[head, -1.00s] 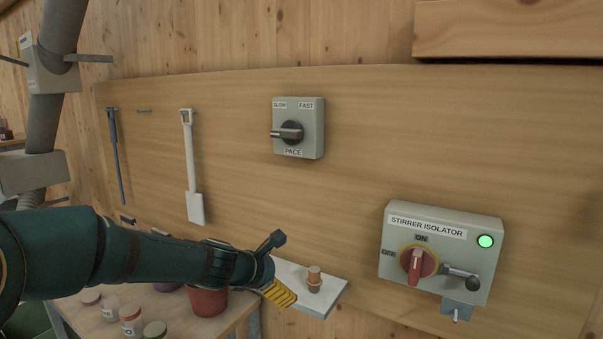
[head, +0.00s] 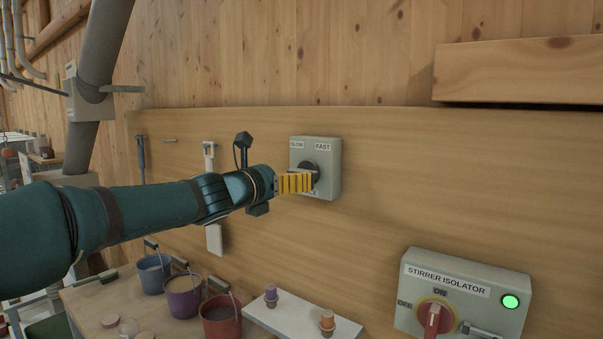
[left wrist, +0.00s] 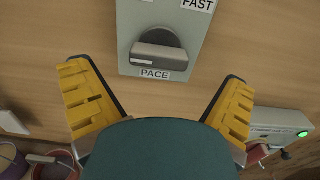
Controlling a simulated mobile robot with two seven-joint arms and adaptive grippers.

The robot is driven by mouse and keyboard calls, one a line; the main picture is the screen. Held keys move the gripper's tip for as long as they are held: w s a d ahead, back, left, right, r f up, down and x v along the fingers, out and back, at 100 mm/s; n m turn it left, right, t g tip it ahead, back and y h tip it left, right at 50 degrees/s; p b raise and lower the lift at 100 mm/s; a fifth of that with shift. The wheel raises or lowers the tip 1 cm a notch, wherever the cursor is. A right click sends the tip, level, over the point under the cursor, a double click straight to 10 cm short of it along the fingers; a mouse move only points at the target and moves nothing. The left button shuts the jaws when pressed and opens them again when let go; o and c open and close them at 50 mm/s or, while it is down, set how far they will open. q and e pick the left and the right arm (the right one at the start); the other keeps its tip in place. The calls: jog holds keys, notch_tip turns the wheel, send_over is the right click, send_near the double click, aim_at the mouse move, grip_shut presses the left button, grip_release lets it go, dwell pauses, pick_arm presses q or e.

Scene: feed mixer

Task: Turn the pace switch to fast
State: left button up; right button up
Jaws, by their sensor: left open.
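The pace switch is a grey-green box (head: 327,155) on the wooden board, labelled SLOW at upper left and FAST at upper right. Its dark round knob with a grey handle (left wrist: 158,56) shows in the left wrist view, the handle lying roughly level, just above the PACE label. In the head view my left gripper (head: 312,182) is in front of the box's lower part and hides most of the handle. In the left wrist view its yellow fingers (left wrist: 158,98) are spread wide and empty, apart from the handle. My right gripper is not in view.
The stirrer isolator (head: 462,290), with a red knob and lit green lamp, is at lower right. Buckets (head: 221,320) stand on a bench below my left arm. A white shelf (head: 290,320) holds small corked pots. A white scraper (head: 214,238) hangs behind the arm.

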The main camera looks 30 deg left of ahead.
aim_at(301, 170)
pick_arm(q)
jog(key=shift+w+d, duration=0.2)
jog(key=shift+w, duration=2.55)
jog(key=c, duration=1.1)
